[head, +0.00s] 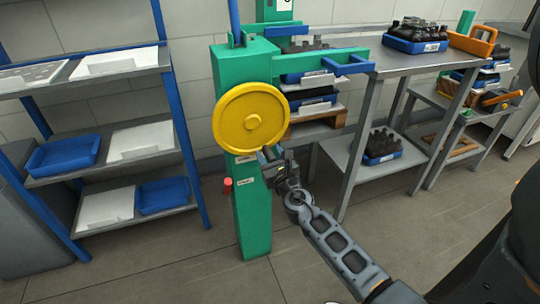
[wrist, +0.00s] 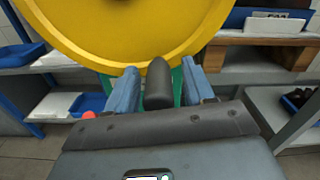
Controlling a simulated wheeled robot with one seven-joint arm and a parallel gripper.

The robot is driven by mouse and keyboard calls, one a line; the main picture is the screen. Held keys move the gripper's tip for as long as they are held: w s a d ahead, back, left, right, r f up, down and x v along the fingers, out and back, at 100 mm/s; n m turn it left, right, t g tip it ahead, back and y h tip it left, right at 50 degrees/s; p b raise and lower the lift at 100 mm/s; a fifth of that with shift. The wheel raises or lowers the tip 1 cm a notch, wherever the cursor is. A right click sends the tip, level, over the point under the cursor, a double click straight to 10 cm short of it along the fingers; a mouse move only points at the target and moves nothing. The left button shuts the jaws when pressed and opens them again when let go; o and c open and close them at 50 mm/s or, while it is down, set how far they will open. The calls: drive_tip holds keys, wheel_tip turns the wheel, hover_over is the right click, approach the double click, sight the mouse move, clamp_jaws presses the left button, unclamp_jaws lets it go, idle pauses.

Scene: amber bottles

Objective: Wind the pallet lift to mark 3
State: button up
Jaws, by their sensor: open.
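The pallet lift is a green column (head: 252,215) with a large yellow handwheel (head: 240,105) on its front. The wheel fills the top of the wrist view (wrist: 100,25). A dark handle (wrist: 158,88) sits at the wheel's lower edge. My gripper (head: 270,153) is at the wheel's lower right rim. In the wrist view my gripper (wrist: 160,90) is open, with one blue finger on each side of the handle and slim gaps between. A white label (head: 286,3) at the top of the lift is cut off; its mark cannot be read.
Blue trays on a wooden pallet (head: 312,134) stand behind the wheel. A red knob (head: 227,183) sticks out of the column's left side. A shelf rack (head: 100,75) stands left, a steel table (head: 385,58) right. The floor in front is clear.

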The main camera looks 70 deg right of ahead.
drive_tip(key=shift+s+a, duration=0.1)
drive_tip(key=v, duration=0.7)
drive_tip(key=shift+s+a, duration=0.2)
